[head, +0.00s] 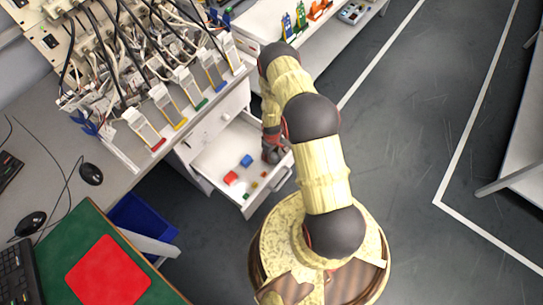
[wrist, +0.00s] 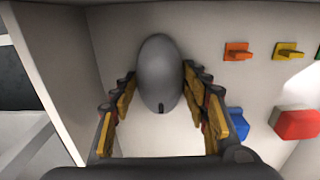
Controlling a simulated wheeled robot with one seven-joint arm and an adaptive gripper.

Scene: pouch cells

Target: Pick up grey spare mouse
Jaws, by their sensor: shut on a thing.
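The grey spare mouse (wrist: 159,72) is a smooth oval in the wrist view, between the two yellow-padded fingers of my gripper (wrist: 160,100). The fingers close on it from both sides. In the head view my gripper (head: 273,150) is down at the right side of the open white drawer (head: 212,160). The mouse itself is hidden there by my gripper and arm. In the wrist view the drawer's white floor and walls surround the mouse; I cannot tell whether it still touches the floor.
Red (head: 231,178) and blue (head: 246,160) blocks and several small coloured pieces lie in the drawer. Two black mice (head: 91,173) (head: 31,223) are on the desk at left. A blue bin (head: 142,222) stands below the desk. Grey floor is open to the right.

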